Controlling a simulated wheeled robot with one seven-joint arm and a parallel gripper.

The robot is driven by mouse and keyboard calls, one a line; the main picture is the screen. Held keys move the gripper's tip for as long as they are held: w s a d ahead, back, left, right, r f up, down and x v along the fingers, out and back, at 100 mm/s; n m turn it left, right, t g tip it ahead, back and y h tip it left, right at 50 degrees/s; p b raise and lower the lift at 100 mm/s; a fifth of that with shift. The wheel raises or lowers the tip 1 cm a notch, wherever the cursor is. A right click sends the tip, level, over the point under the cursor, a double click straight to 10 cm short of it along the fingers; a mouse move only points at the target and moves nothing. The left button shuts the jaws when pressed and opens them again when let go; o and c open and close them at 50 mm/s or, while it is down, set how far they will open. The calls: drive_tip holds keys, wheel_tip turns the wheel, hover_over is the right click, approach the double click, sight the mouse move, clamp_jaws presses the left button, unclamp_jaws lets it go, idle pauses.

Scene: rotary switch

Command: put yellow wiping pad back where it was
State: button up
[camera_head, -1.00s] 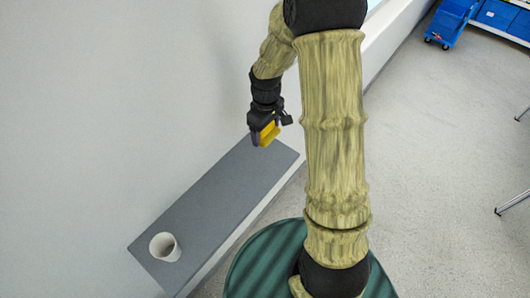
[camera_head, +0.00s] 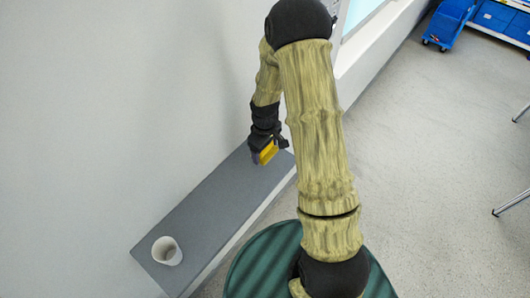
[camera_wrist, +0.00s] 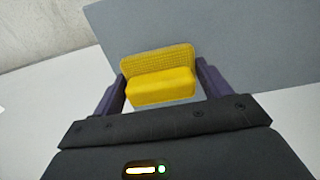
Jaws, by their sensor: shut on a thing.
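The yellow wiping pad (camera_head: 267,152) is held in my gripper (camera_head: 262,157) near the far end of the grey shelf (camera_head: 215,195). In the wrist view the pad (camera_wrist: 162,85) sits between the two dark fingers of my gripper (camera_wrist: 160,92), which are shut on its two ends. The grey shelf top (camera_wrist: 240,50) lies beyond and below the pad. I cannot tell whether the pad touches the shelf.
A white cup (camera_head: 167,251) stands on the near end of the shelf. A pale wall (camera_head: 100,100) runs along the shelf's left side. The shelf between cup and pad is clear. A blue cart (camera_head: 447,25) stands far off at the upper right.

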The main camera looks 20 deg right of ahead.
sight(265, 154)
drive_tip(key=shift+f+p, duration=0.3)
drive_tip(key=shift+f, duration=1.1)
drive_tip(key=shift+f, duration=0.15)
drive_tip(key=o, duration=1.1)
wheel_tip(265, 154, up, 12)
drive_tip(key=b, duration=0.3)
drive_tip(key=shift+r+b, duration=0.2)
drive_tip(key=shift+b, duration=0.1)
